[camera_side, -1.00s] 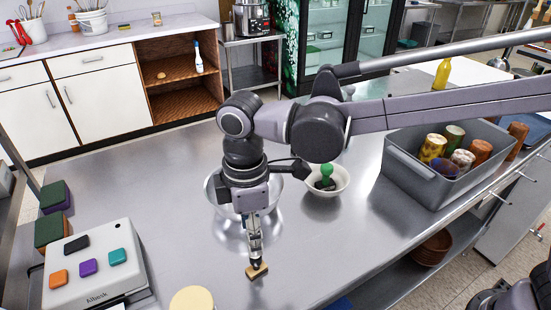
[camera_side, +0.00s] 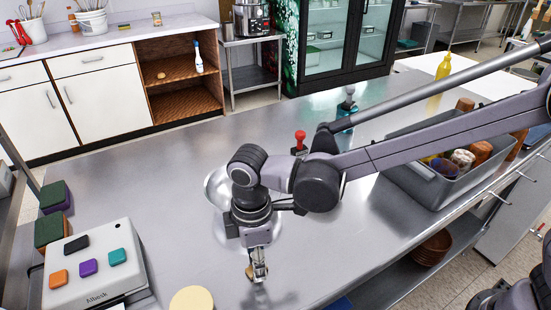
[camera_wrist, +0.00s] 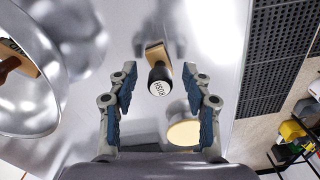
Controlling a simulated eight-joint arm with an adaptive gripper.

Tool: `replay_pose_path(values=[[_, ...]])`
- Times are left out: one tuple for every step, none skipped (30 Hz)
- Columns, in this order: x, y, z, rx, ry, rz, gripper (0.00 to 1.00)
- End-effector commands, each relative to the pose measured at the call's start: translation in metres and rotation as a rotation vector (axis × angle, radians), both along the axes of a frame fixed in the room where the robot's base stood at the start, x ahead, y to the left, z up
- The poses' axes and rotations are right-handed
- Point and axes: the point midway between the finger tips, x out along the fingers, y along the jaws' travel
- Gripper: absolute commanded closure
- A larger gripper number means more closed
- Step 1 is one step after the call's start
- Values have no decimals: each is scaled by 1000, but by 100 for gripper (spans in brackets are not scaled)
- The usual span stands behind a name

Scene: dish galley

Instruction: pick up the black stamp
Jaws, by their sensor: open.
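The black stamp (camera_wrist: 158,79) has a dark round handle with a white "RUSH" label on top and a wooden base. It stands on the steel counter in the wrist view. My gripper (camera_wrist: 159,71) is open, with one finger on each side of the stamp and a gap to each. In the side view my gripper (camera_side: 257,273) points down low over the counter. It hides most of the stamp there, and only a bit of its wooden base (camera_side: 249,271) shows.
A shiny metal bowl (camera_wrist: 38,112) stands close by on the left, with a wooden-based item in it. A cream disc (camera_side: 191,300) lies near. A button box (camera_side: 95,270) is at left, a grey bin (camera_side: 408,178) at right. A red-handled item (camera_side: 300,138) stands behind my arm.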

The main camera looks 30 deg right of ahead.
Motion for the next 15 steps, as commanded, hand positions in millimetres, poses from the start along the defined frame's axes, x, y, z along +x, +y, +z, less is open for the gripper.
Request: replay_pose_path(values=[[0,0,0,0,0,0,50],[0,0,0,0,0,0,53],[0,0,0,0,0,0,65],[0,0,0,0,0,0,74],[0,0,0,0,0,0,82],[0,0,0,0,0,0,94],[0,0,0,0,0,0,100],[0,0,0,0,0,0,100],[0,0,0,0,0,0,100],[0,0,0,0,0,0,100],[0,0,0,0,0,0,100],[0,0,0,0,0,0,100],[0,0,0,0,0,0,100],[0,0,0,0,0,0,100],[0,0,0,0,0,0,100]])
